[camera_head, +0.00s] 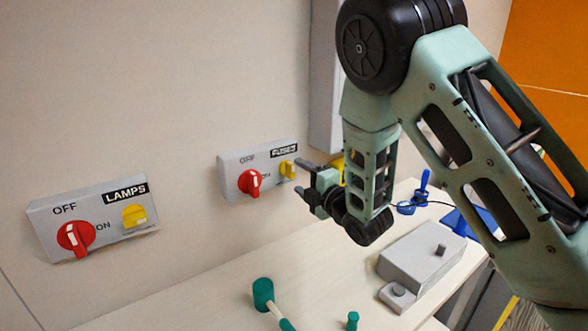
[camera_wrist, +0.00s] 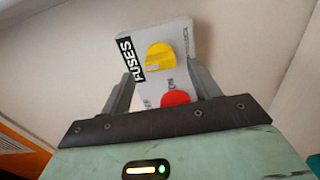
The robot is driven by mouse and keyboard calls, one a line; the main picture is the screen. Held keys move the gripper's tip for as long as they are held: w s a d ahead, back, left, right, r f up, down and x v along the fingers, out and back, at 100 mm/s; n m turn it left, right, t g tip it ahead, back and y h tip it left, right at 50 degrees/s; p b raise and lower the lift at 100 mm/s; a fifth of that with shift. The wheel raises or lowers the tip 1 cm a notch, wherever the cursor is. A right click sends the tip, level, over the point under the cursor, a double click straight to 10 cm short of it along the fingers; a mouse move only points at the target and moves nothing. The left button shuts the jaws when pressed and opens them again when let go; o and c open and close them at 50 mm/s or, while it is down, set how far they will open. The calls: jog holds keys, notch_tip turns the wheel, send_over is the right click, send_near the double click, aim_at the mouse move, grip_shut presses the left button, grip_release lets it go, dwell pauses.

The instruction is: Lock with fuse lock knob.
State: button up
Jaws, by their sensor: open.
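The grey FUSES box (camera_head: 228,183) is fixed to the wall and also shows in the wrist view (camera_wrist: 183,35). Its yellow lock knob (camera_head: 288,168) is at the right end, and its red switch (camera_head: 249,183) is to the left. My gripper (camera_head: 300,178) is open just in front of the yellow knob's side of the box. In the wrist view the yellow knob (camera_wrist: 160,56) appears between and beyond my two fingers, with the red switch (camera_wrist: 175,98) lower and partly hidden by my gripper. I see no contact with the knob.
A LAMPS box (camera_head: 97,226) with red and yellow knobs is on the wall at left. A green mallet (camera_head: 263,293), a grey box (camera_head: 422,250) and a blue tool (camera_head: 408,207) are on the pale bench (camera_head: 320,268) below. Bench space between mallet and grey box is mostly clear.

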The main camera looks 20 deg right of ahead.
aim_at(293, 173)
jog(key=shift+p+x, duration=0.45)
jog(key=shift+x, duration=1.5)
jog(key=c, duration=1)
